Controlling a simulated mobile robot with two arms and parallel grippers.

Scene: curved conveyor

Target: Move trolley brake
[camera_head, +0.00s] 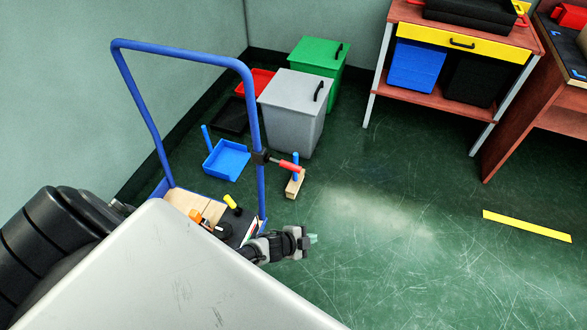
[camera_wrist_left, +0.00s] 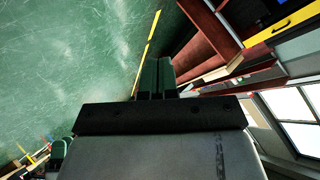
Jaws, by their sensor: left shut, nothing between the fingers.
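The blue-framed trolley (camera_head: 184,53) stands at the left with its tall handle upright. A red lever (camera_head: 289,166), which looks like the trolley brake, sticks out to the right from a black clamp on the right post. My left gripper (camera_head: 311,239) is below and slightly right of the lever, apart from it, pointing right over the floor. In the left wrist view its fingers (camera_wrist_left: 153,78) are together with nothing between them. The lever cannot be made out in the left wrist view. My right gripper is not in view.
Wooden blocks and small coloured items lie on the trolley deck. A blue dustpan (camera_head: 227,160), a wooden brush block (camera_head: 295,185), a grey bin (camera_head: 292,118) and a green bin (camera_head: 318,60) stand beyond. A red-topped bench (camera_head: 400,12) is at back right.

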